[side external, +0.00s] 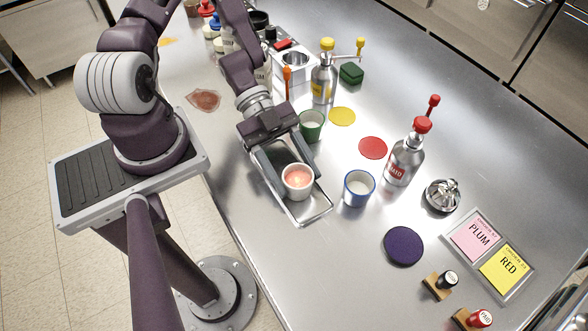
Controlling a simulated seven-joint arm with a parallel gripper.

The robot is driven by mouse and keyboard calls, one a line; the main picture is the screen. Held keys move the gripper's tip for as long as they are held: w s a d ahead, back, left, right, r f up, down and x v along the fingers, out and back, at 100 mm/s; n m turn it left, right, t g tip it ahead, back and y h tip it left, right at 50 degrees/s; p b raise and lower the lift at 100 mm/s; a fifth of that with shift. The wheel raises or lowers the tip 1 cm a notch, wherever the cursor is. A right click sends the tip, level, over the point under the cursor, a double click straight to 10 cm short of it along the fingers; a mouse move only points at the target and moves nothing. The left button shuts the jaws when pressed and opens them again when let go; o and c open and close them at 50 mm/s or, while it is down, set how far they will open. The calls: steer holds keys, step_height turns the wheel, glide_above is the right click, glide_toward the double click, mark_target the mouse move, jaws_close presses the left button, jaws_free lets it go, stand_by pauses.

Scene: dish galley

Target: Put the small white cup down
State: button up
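The small white cup (297,191) has pinkish-orange contents and is upright. My gripper (300,183) reaches down from the upper left with one finger on each side of the cup, and its fingers look closed against the cup's sides. The cup shows over the shallow metal tray (314,214). I cannot tell from this one view whether its base touches the tray or is a little above it.
A blue cup (358,189) stands right of the tray, and a green cup (311,126) stands behind. A red-capped bottle (404,160), red disc (373,148), yellow disc (342,116) and dark purple disc (403,246) are nearby. Labelled PLUM and RED cards (488,252) lie right.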

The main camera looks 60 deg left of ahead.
steer(key=shift+o, duration=1.1)
steer(key=shift+r, duration=0.2)
steer(key=v, duration=1.2)
